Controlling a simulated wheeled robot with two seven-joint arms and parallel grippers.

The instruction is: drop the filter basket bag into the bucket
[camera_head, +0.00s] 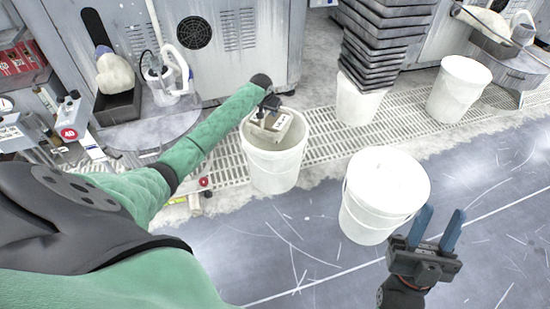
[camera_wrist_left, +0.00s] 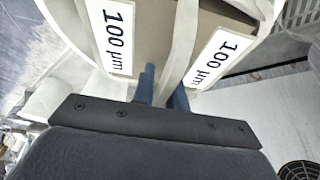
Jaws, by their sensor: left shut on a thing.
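The filter basket bag (camera_head: 270,124) is a beige-grey bag inside the mouth of a white open bucket (camera_head: 275,168), just below rim height. In the left wrist view the bag (camera_wrist_left: 152,30) shows white "100 µm" labels and a pale strap. My left gripper (camera_head: 268,103) reaches over the bucket from the left. It is shut on the bag, with its blue fingers (camera_wrist_left: 162,92) at the strap. Whether the bag touches the bucket's inside is unclear. My right gripper (camera_head: 434,228) is open and empty, at the lower right.
A white lidded-looking bucket (camera_head: 383,190) stands near my right gripper. Another white bucket (camera_head: 459,88) is at the back right, and a stack of grey trays (camera_head: 385,40) rises from a white bucket (camera_head: 357,103). Grey machine cabinets (camera_head: 225,40) line the back.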

